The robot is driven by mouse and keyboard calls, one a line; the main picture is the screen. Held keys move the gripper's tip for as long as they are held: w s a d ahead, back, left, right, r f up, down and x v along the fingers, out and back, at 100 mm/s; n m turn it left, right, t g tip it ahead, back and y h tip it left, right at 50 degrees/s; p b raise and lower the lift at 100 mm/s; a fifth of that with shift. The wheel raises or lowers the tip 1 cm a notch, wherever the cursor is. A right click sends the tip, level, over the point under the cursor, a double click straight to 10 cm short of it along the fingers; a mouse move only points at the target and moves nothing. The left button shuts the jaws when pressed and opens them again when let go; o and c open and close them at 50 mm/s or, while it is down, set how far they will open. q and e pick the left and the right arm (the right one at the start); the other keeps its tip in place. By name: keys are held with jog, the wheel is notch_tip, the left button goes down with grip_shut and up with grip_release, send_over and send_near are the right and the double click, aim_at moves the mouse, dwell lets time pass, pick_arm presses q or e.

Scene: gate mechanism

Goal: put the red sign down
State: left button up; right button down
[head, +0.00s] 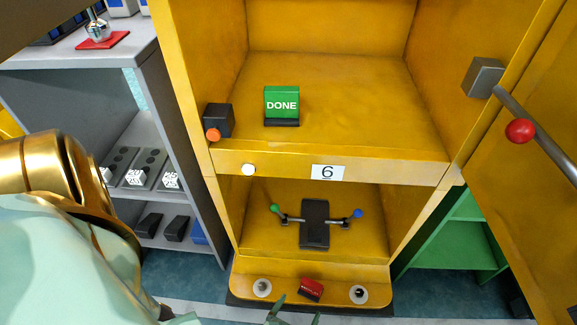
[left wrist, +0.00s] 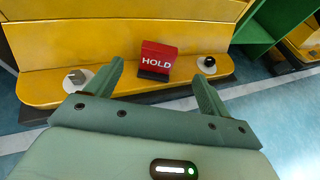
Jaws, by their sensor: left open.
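The red sign (head: 311,288) stands on the yellow front ledge (head: 340,275) at the foot of the cabinet. In the left wrist view the red sign (left wrist: 157,55) reads HOLD and has a dark base resting on the ledge. My left gripper (head: 296,314) is open at the bottom edge of the head view, just in front of the sign. In the left wrist view the left gripper (left wrist: 158,70) has its fingers spread, with the sign showing between and beyond the tips. I see a gap between sign and fingers. My right gripper is not in view.
White round plates with knobs, left (head: 262,287) and right (head: 358,293), flank the sign. A green DONE sign (head: 281,105) stands on the upper shelf. A lever with green and blue balls (head: 315,224) sits in the lower bay. The open door (head: 530,190) hangs at right.

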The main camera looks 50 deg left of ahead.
pick_arm(q)
jog(key=shift+s+d+r, duration=0.2)
jog(key=shift+s+d, duration=0.1)
jog(key=shift+s, duration=0.2)
jog(key=w+d+r+m+t+h, duration=0.2)
jog(key=d+r+m+h, duration=0.9)
jog(key=d+r+m, duration=0.65)
jog(key=s+a+f+m+g+y, duration=0.2)
jog(key=s+a+m+g, duration=0.3)
jog(key=s+a+m, duration=0.4)
jog(key=s+a+f+m+g+y, duration=0.2)
jog(key=s+a+m+g, duration=0.3)
jog(key=m, duration=1.6)
jog(key=s+a+y, duration=0.1)
jog(key=s+a, duration=0.4)
jog(key=a, duration=0.2)
jog(key=shift+s+m+g+y, duration=0.2)
jog(key=shift+m+g+y, duration=0.1)
jog(key=shift+m+y, duration=0.1)
jog(key=shift+d, duration=0.1)
